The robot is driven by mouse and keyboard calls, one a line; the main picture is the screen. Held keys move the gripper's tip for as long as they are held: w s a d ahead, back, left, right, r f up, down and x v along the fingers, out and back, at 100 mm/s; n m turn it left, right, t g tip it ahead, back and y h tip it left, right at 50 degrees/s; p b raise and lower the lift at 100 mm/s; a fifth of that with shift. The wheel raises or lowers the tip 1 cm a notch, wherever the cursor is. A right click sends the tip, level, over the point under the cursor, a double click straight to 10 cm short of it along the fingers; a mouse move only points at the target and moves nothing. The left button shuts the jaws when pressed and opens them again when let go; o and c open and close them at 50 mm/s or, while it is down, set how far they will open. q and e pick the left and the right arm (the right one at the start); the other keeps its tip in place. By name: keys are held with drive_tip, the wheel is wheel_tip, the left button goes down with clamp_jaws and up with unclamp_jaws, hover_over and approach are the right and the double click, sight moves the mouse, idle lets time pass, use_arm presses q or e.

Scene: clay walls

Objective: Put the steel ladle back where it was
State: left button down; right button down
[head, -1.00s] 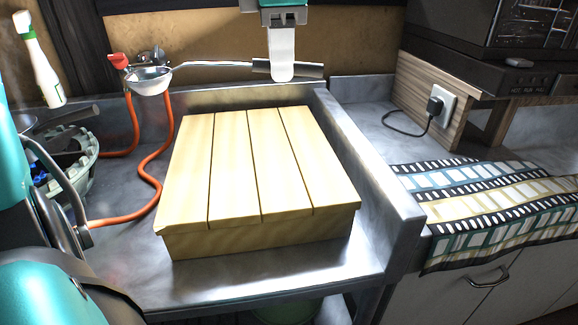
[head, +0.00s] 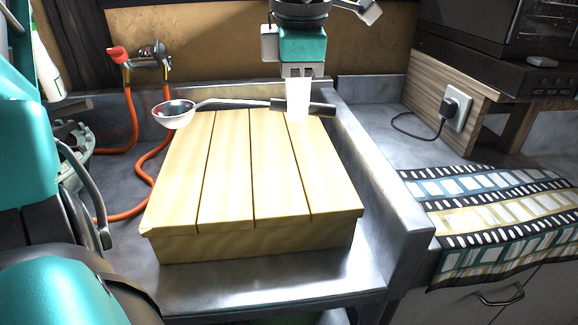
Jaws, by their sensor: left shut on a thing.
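The steel ladle (head: 235,103) has a round bowl (head: 174,112) at its left end and a dark handle at its right end. My left gripper (head: 298,108) comes down from the top of the head view and is shut on the ladle's handle. The ladle lies about level across the back edge of the slatted wooden board (head: 232,175). I cannot tell whether it touches the board or hangs just above it. My right gripper is not in view.
The board sits in a steel basin with a raised right wall (head: 385,190). A red-handled tap (head: 140,58) with an orange hose (head: 155,175) stands behind left. A film-strip patterned cloth (head: 490,215), a socket with a plug (head: 456,108) and a dark appliance are at the right.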

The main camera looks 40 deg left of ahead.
use_arm(q)
drive_tip(key=b, duration=0.2)
hover_over(295, 183)
drive_tip(key=f, duration=0.7)
drive_tip(key=shift+s+d+f, duration=0.2)
drive_tip(key=shift+d+f, duration=0.05)
drive_tip(key=shift+f, duration=0.55)
wheel_tip(295, 183, down, 3)
drive_tip(key=shift+f+b, duration=0.2)
drive_tip(key=shift+b, duration=0.5)
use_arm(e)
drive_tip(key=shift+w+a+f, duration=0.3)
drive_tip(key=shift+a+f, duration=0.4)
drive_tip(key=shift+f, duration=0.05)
use_arm(q)
drive_tip(key=shift+f, duration=0.1)
drive_tip(key=c, duration=1)
unclamp_jaws()
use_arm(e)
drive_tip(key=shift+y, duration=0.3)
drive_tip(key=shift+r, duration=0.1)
